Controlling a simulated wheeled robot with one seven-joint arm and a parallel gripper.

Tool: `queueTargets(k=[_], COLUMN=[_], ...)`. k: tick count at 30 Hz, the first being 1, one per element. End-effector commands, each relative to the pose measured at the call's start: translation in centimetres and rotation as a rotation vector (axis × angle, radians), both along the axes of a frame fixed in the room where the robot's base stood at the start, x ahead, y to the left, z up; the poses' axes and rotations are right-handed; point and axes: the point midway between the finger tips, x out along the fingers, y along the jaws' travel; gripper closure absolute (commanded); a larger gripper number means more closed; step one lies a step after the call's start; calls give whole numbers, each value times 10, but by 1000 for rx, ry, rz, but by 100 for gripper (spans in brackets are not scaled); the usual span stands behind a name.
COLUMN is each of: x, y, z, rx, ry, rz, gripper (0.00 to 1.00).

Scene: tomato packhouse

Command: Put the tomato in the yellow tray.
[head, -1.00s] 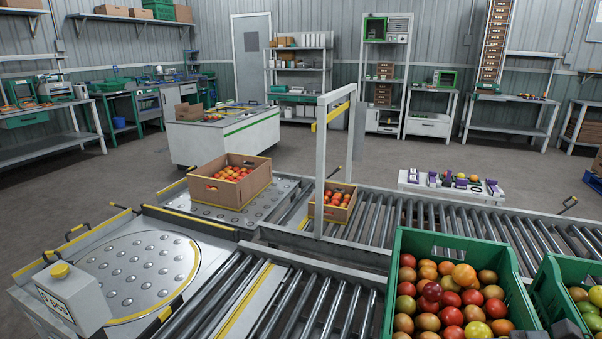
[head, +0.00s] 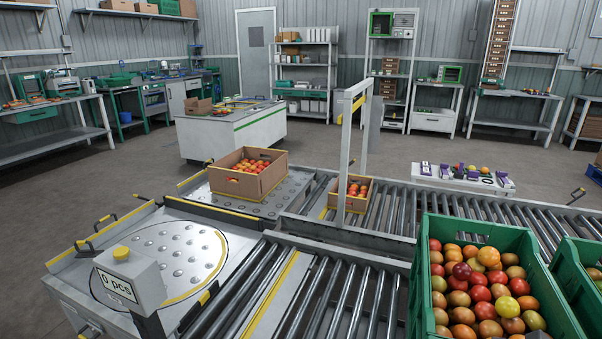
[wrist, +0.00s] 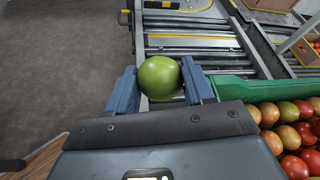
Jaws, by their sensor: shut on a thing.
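In the wrist view my gripper (wrist: 160,68) is shut on a round, smooth green tomato (wrist: 159,79), held between its two blue fingers. The tomato is above the metal rollers, beside the rim of a green crate (wrist: 262,91). I cannot make out a yellow tray in either view. The gripper and the held tomato do not show clearly in the head view.
The green crate of mixed tomatoes (head: 470,223) stands at the lower right, with another green crate (head: 574,280) beside it. Cardboard boxes of tomatoes (head: 262,184) (head: 338,197) stand on the conveyor. A counter reading "0 pcs" (head: 131,283) stands at the left.

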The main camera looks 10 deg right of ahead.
Motion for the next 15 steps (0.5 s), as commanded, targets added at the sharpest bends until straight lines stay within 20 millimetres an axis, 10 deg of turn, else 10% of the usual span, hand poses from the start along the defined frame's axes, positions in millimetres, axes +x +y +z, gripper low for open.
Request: queueTargets(k=[15], x=[35], y=[53], z=[-84], rx=[10], ry=[2], rz=[-444], gripper=[67])
